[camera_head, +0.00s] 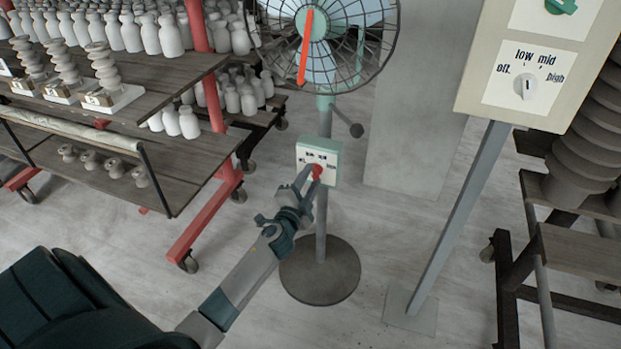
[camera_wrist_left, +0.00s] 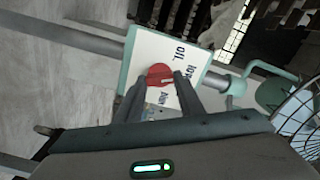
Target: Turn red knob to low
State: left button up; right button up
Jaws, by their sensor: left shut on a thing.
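The red knob (camera_head: 317,171) is on a small pale control box (camera_head: 319,153) with a green edge, mounted on the fan's pole. My left gripper (camera_head: 309,178) is at the box with its fingers on the knob. In the left wrist view the red knob (camera_wrist_left: 160,75) sits between the two fingertips (camera_wrist_left: 156,82), which are shut on it. The white label beside it reads "off" and "low", with other marks partly hidden by the fingers. A pale pointer line shows on the knob's right part in that view. My right gripper is not in view.
The fan (camera_head: 322,35) stands on a round dark base (camera_head: 320,270). A taller panel (camera_head: 538,60) with a white knob (camera_head: 524,88) is at right. A wooden rack (camera_head: 110,130) of pale bottles stands at left; dark shelving (camera_head: 580,250) stands at right.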

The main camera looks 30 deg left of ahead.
pick_arm(q)
jog(key=shift+f+m, duration=0.1)
jog(key=shift+m, duration=0.2)
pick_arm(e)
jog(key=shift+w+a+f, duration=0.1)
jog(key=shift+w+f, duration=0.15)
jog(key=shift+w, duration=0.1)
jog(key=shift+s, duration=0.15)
pick_arm(q)
jog(key=o, duration=1)
jog(key=shift+o, duration=0.3)
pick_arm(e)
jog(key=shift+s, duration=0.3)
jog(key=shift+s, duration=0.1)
pick_arm(q)
jog(key=shift+s, duration=0.15)
jog(key=v, duration=1.7)
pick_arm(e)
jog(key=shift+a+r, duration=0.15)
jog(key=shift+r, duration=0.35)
